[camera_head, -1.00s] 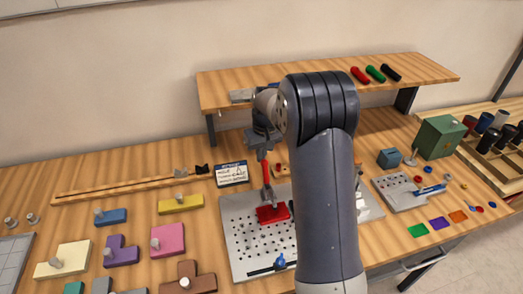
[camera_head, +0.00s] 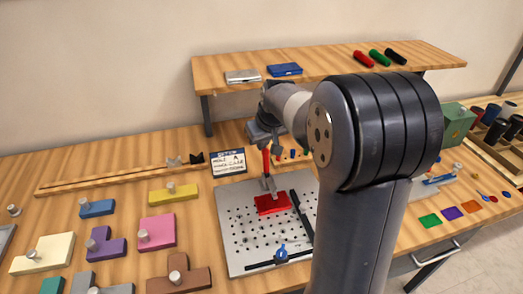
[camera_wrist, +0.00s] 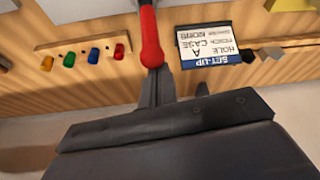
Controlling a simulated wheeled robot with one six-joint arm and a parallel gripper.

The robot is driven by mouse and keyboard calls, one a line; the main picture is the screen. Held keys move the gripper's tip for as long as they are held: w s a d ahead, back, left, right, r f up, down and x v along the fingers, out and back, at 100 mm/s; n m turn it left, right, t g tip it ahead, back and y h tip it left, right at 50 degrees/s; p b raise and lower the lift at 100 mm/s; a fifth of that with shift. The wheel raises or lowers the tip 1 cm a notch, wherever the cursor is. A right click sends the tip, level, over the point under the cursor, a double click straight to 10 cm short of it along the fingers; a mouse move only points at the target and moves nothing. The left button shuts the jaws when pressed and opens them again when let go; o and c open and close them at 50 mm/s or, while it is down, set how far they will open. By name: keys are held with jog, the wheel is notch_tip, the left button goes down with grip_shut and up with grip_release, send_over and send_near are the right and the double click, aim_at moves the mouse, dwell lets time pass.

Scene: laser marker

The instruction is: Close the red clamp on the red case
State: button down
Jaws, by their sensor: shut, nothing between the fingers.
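The red case (camera_head: 272,204) lies flat on the grey perforated plate (camera_head: 235,235). The red clamp handle (camera_head: 266,160) stands roughly upright over the case, with its metal base beside the case's upper edge. My gripper (camera_head: 268,142) is shut and empty, right at the top of the handle. In the wrist view the red handle (camera_wrist: 150,38) runs up from just beyond my gripper's fingertips (camera_wrist: 156,85). I cannot tell whether they touch. The red case is not visible in the wrist view.
A set-up card (camera_head: 228,162) stands behind the plate, close to the handle. A black bar (camera_head: 301,215) and a blue-knobbed clamp (camera_head: 281,254) are on the plate. A shelf (camera_head: 225,65) stands behind my arm. Several coloured blocks lie to the left.

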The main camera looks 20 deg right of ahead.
jog(key=shift+s+r, duration=0.1)
jog(key=shift+s, duration=0.75)
